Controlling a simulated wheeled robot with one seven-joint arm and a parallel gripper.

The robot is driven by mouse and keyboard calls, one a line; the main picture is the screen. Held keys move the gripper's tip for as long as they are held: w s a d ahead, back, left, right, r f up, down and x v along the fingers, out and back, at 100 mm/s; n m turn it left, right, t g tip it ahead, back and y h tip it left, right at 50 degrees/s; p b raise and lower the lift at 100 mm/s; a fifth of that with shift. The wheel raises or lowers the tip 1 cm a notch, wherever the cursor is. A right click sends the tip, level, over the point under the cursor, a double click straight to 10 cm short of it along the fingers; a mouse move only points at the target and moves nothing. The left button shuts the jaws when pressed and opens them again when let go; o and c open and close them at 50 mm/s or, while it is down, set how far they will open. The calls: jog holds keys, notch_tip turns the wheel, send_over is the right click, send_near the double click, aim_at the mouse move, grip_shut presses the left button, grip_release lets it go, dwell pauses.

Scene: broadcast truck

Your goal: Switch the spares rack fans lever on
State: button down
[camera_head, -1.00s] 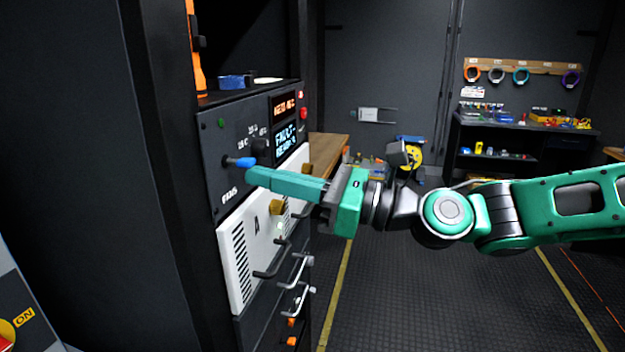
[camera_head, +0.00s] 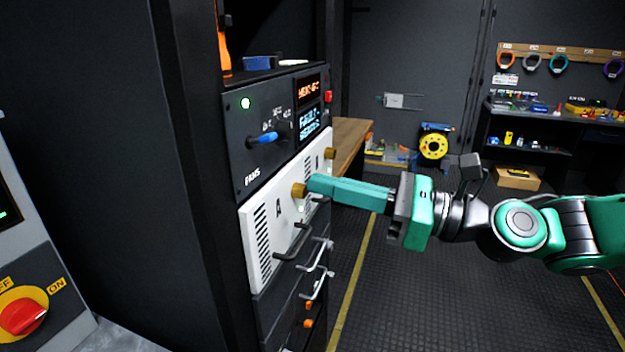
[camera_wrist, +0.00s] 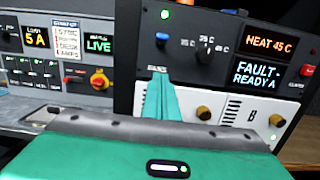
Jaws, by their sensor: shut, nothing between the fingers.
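The fans lever (camera_head: 262,138) is a short lever with a blue tip on the dark upper panel of the rack, above the word FANS. Its tip points right and slightly up in the head view. It also shows in the wrist view (camera_wrist: 161,42). A small round lamp (camera_head: 246,103) above it glows green. My gripper (camera_head: 312,185) is shut and empty. Its fingertips are below and right of the lever, apart from it, in front of a brass knob on the white module A; I cannot tell if they touch the knob.
The panel has a dial and two displays; the wrist view reads HEAT 45 C and FAULT - READY A (camera_wrist: 256,73). White modules (camera_head: 262,240) and drawer handles (camera_head: 318,253) project below. A red rotary switch (camera_head: 24,315) is at far left.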

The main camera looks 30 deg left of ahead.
jog(key=shift+r+v, duration=0.2)
jog(key=shift+v, duration=0.7)
jog(key=shift+r+v, duration=0.15)
jog(key=shift+v, duration=0.7)
jog(key=shift+r+v, duration=0.2)
jog(key=shift+v, duration=0.7)
jog(key=shift+d, duration=0.1)
